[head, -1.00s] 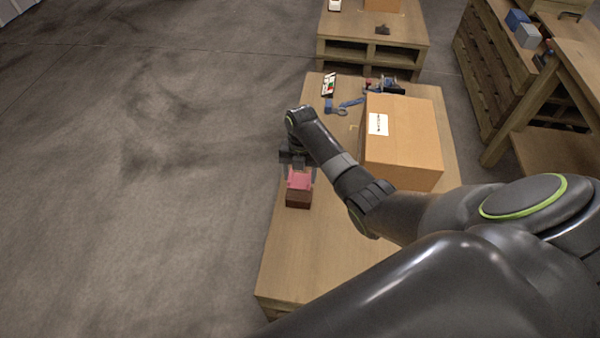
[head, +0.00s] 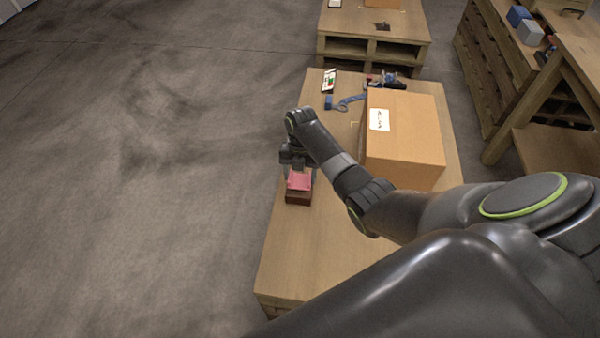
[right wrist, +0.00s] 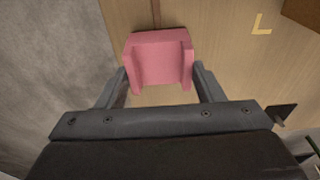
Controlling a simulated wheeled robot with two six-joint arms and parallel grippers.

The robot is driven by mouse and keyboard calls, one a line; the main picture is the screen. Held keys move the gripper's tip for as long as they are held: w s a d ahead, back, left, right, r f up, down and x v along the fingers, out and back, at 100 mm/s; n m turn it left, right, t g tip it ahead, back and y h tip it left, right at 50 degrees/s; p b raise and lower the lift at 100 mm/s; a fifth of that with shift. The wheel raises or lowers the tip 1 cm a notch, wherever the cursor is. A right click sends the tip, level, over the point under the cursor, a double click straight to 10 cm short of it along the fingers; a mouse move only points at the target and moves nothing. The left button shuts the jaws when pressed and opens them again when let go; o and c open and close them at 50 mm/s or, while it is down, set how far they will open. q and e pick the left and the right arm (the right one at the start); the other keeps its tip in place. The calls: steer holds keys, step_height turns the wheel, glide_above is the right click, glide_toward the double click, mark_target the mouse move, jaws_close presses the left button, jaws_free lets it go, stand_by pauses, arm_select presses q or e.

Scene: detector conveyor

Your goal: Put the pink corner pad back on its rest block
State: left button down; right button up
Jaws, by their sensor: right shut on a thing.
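The pink corner pad (head: 300,181) is a small angled piece with raised side walls. My right gripper (head: 297,169) is shut on it, with a finger at each side; the pad also shows between the fingers in the right wrist view (right wrist: 160,58). The dark brown rest block (head: 298,198) stands near the left edge of the wooden table (head: 310,250). The pad is over the block in the head view and covers much of its top. I cannot tell whether they touch. My left gripper is not in view.
A large cardboard box (head: 405,135) with a white label stands right of my right forearm. A blue strap (head: 350,101) and a small white, red and green card (head: 329,80) lie at the table's far end. The floor to the left is clear.

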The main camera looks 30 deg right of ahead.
steer(key=shift+f+b, duration=0.65)
steer(key=shift+f, duration=0.45)
steer(key=o, duration=1.1)
steer(key=shift+r, duration=0.1)
step_height(320, 180, up, 17)
steer(key=w+d+p, duration=0.1)
steer(key=p, duration=0.2)
steer(key=shift+w+r, duration=0.15)
steer(key=shift+w, duration=0.2)
steer(key=shift+d, duration=0.1)
